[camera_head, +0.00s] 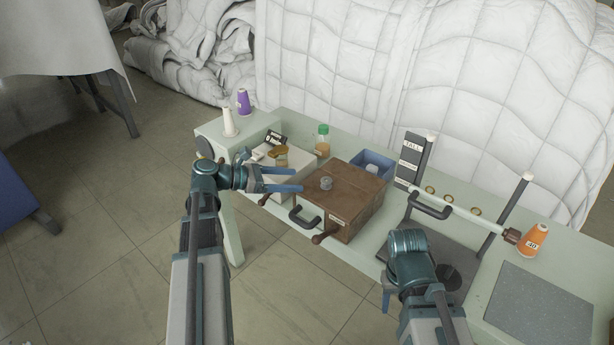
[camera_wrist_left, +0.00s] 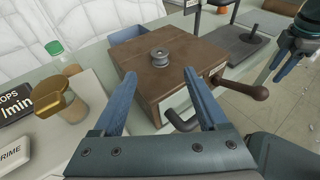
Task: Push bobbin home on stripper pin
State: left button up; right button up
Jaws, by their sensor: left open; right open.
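A small grey metal bobbin (camera_head: 326,183) sits upright on top of a brown box (camera_head: 358,188). In the left wrist view the bobbin (camera_wrist_left: 160,57) stands near the middle of the box top, ahead of my left fingers. The stripper pin cannot be made out; the bobbin may hide it. My left gripper (camera_head: 301,181) is open and empty, pointing toward the box, its fingertips short of the bobbin. It also shows in the left wrist view (camera_wrist_left: 160,85), fingers spread either side of the bobbin's line. My right gripper (camera_head: 388,298) is open, low at the bench's front edge, largely hidden by its own wrist.
The box has a dark front handle (camera_head: 304,217) and a wooden-knobbed crank (camera_head: 324,237). A white device with an amber knob (camera_head: 279,153) stands left. A green-capped bottle (camera_head: 322,140), blue bin (camera_head: 373,164), thread stand (camera_head: 463,217) and orange cone (camera_head: 533,240) are nearby.

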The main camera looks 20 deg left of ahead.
pick_arm(q)
jog(key=shift+v, duration=1.15)
pick_arm(e)
jog(key=shift+r, duration=0.35)
